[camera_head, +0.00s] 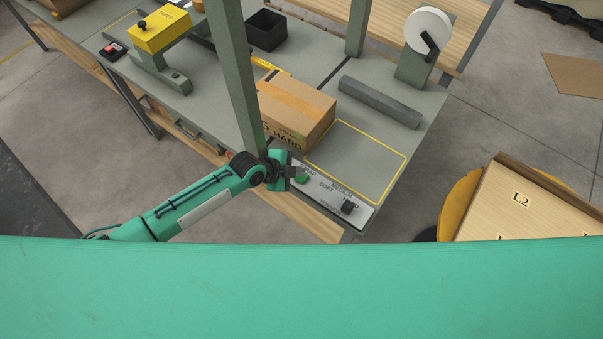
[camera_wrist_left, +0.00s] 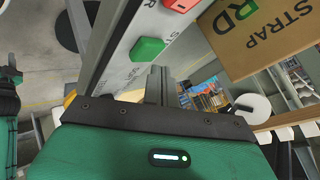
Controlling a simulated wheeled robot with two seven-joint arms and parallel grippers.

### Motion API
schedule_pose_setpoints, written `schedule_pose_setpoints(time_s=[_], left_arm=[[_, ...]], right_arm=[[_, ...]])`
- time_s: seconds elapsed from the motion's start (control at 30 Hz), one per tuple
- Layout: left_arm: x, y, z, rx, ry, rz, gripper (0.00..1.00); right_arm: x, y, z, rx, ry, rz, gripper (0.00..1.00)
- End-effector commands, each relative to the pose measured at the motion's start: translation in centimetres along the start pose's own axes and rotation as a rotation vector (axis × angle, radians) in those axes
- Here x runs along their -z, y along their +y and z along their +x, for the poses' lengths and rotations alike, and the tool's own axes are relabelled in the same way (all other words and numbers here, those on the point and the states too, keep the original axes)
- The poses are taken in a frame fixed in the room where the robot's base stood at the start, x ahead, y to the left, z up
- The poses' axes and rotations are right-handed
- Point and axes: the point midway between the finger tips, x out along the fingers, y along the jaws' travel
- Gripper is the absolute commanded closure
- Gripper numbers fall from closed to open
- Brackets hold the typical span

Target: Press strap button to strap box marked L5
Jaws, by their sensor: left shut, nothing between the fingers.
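A cardboard box (camera_head: 290,112) with tape along its top stands on the strapping table. Its side reads "HARD" in the head view, and "STRAP" and "RD" show on the box in the left wrist view (camera_wrist_left: 250,55). I cannot read an L5 mark. A pale control panel (camera_head: 326,198) at the table's front corner has a green button (camera_head: 303,179) and a black knob (camera_head: 348,208). The green button (camera_wrist_left: 147,49) and a red button (camera_wrist_left: 181,4) show in the left wrist view. My left gripper (camera_head: 299,173) is shut and empty, close to the green button; contact is unclear. My right gripper is out of view.
A green-grey post (camera_head: 237,75) rises beside the box. A yellow-outlined area (camera_head: 362,160) right of the box is bare. A grey bar (camera_head: 380,102) and white roll (camera_head: 428,31) stand behind it. A pale L2 box (camera_head: 520,205) stands at the right.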

Motion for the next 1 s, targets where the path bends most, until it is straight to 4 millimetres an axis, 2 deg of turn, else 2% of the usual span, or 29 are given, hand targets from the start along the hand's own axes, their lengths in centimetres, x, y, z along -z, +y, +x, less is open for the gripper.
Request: schedule_pose_setpoints(time_s=[0.37,0.8,1.0], left_arm=[[0.1,-0.2,-0.2,0.0,0.0,0.0,1.0],[2.3,-2.3,-3.1,0.001,0.0,0.001,1.0],[2.6,-2.6,-3.6,0.0,0.0,-0.001,1.0]], right_arm=[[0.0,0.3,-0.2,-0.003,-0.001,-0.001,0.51],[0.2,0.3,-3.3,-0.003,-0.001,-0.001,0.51],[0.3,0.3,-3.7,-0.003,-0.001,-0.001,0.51]])
